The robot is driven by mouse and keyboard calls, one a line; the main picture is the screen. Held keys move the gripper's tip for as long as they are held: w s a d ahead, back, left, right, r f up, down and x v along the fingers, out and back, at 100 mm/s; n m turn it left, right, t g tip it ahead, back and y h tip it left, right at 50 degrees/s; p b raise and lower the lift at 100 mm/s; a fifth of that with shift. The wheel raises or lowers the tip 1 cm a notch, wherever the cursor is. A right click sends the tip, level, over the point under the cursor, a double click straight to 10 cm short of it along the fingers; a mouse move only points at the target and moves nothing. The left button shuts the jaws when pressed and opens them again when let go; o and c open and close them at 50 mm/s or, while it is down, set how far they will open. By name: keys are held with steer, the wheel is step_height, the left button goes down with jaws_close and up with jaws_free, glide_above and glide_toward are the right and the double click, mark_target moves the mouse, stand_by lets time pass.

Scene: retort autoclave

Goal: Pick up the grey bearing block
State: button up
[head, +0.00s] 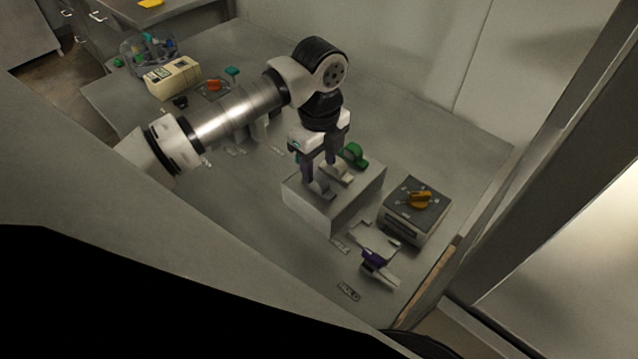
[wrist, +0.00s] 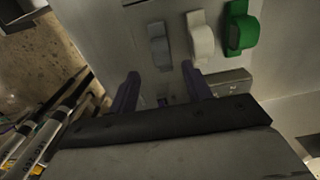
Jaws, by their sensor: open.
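The grey bearing block (head: 319,190) stands on top of a pale box (head: 312,208), in the head view close under my gripper (head: 320,172). In the wrist view the grey bearing block (wrist: 159,47) is the leftmost of three similar blocks, beyond my open gripper (wrist: 161,78) and between the lines of its two fingers. Nothing is held. A white block (wrist: 201,38) stands to its right, and a green block (wrist: 239,28) is right of that. The green one also shows behind the gripper in the head view (head: 354,155). I cannot tell whether a finger touches the grey block.
A box with an orange knob (head: 421,200) stands right of the pale box. A purple-and-grey clamp-like part (head: 375,260) lies in front of it. A cream box (head: 172,77) and a wire basket (head: 150,55) are at the back left.

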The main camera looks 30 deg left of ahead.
steer(key=f, duration=0.3)
steer(key=f+b, duration=0.1)
steer(key=f, duration=0.1)
steer(key=shift+w+a+f, duration=0.2)
steer(key=shift+w+f, duration=0.05)
steer(key=shift+f, duration=0.1)
jaws_close()
steer(key=shift+r, duration=0.1)
